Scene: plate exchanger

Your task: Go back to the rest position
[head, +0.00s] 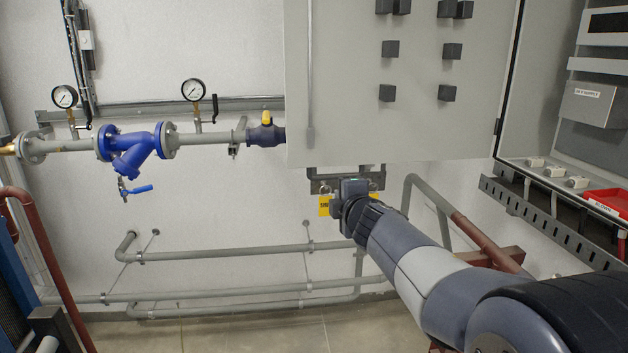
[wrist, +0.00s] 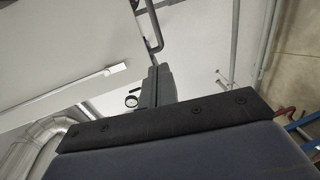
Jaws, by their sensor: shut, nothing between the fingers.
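My arm reaches from the lower right of the head view towards the underside of the grey cabinet (head: 400,110). My gripper (head: 350,190) is at its end, just below the cabinet's lower edge and in front of a dark bracket (head: 318,183). In the wrist view my gripper (wrist: 154,84) shows as a narrow dark pair of fingers, shut and with nothing seen held. The dark bracket (wrist: 152,28) is beyond the fingertips there. A yellow tag (head: 324,206) hangs on a ring beside my gripper in the head view; another is partly hidden behind it.
Left of the cabinet, a pipe carries a blue strainer (head: 133,144), gauges and a yellow-handled valve (head: 266,118). Grey pipes (head: 220,252) run low along the wall. At right are a slotted trunking (head: 545,220) and a red tray (head: 607,202). Open wall lies left of my gripper.

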